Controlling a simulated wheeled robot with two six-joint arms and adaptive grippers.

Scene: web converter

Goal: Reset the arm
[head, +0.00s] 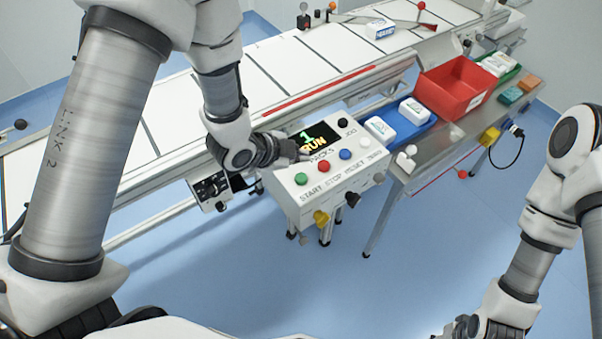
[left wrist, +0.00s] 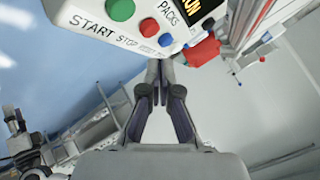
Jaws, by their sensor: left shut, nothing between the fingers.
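My left arm reaches in from the left to a white control box (head: 290,200). My left gripper (head: 292,150) is shut and empty, just above the box's button face, behind the green button (head: 301,179) and red button (head: 323,166). Whether it touches the box I cannot tell. In the left wrist view the closed fingers (left wrist: 160,66) point at the box (left wrist: 90,14). The display (head: 314,139) reads "1 RUN". My right arm is at the lower right; its gripper (head: 462,328) is partly cut off.
A conveyor line (head: 270,65) runs behind the box. To the right, a metal table (head: 427,150) holds a red bin (head: 455,92), a blue tray (head: 384,130) with white packs and a green tray. Blue floor is free in front.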

